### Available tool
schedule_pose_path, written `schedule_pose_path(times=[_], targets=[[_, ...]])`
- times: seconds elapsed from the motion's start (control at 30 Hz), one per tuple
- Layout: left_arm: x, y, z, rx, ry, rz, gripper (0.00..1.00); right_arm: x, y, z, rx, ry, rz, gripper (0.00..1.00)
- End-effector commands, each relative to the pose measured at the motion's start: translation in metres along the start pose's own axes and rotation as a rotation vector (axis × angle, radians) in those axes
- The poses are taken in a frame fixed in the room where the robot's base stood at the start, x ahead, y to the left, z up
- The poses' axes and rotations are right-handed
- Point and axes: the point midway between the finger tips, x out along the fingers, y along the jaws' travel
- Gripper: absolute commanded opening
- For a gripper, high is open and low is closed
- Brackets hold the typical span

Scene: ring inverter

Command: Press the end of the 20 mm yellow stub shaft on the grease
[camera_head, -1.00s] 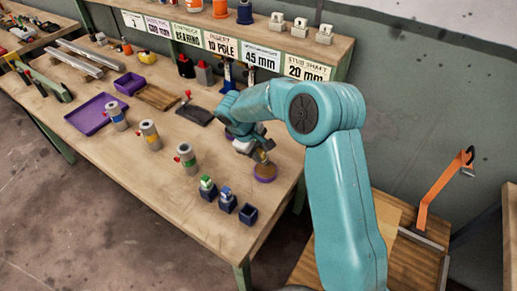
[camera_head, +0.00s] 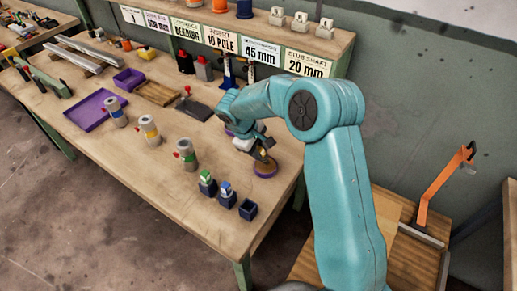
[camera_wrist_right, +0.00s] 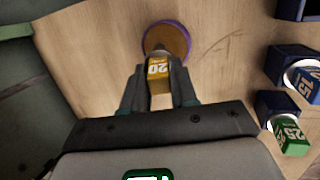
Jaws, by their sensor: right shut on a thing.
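My right gripper (camera_head: 264,152) is shut on the yellow stub shaft (camera_wrist_right: 158,73), whose yellow block is marked 20 in the right wrist view. The shaft shows only as a small yellow patch in the head view. It points at the grease tin (camera_head: 265,168), a round purple-rimmed tin with a brown surface that also shows in the right wrist view (camera_wrist_right: 177,36). The shaft's far end overlaps the tin's near edge in the right wrist view. I cannot tell whether it touches the grease. My left gripper is not in view.
Dark blue holders stand near the table's front corner: one with a green stub shaft (camera_head: 206,177), one with a blue one (camera_head: 225,188), and an empty one (camera_head: 248,209). Several grey cylinders with coloured bands, a purple tray (camera_head: 90,119) and a dark plate (camera_head: 195,108) lie farther left.

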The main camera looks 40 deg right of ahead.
Motion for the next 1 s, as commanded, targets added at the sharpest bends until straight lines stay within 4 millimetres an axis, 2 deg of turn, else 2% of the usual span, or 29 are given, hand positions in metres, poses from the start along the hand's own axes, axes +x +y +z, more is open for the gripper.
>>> schedule_pose_path(times=[1.0], targets=[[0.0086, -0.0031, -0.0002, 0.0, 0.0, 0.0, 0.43, 0.0098, -0.003, -0.0019, 0.0, 0.0, 0.0, 0.0]])
